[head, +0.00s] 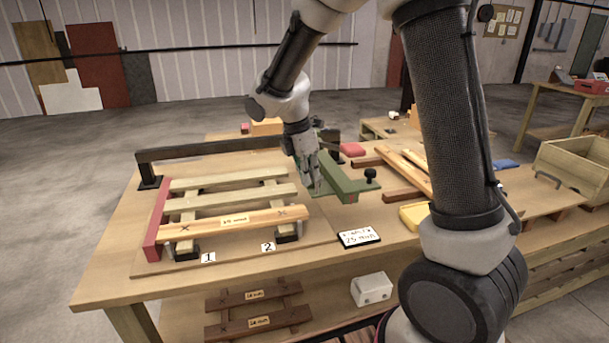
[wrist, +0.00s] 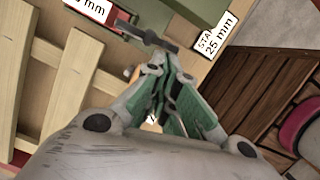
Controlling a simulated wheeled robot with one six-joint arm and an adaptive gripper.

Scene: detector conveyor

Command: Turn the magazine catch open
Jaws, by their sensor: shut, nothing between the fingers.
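A green tool (head: 345,186) lies on the workbench, with a black knob (head: 370,175) at its right end. My gripper (head: 315,188) is over its left part, fingers pointing down. In the wrist view, my gripper (wrist: 160,66) is shut and empty. A dark grey lever-like piece (wrist: 147,37) shows just beyond the fingertips, beside the green body (wrist: 200,10). It may be the magazine catch, but I cannot tell for sure. I cannot tell whether the fingertips touch it. My fingers hide part of the tool in the head view.
A wooden slatted frame (head: 232,190) lies left of the tool, beside a red side rail (head: 158,218). A dark bar (head: 210,147) runs behind the frame. A yellow tray (head: 414,216) and wooden strips are to the right.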

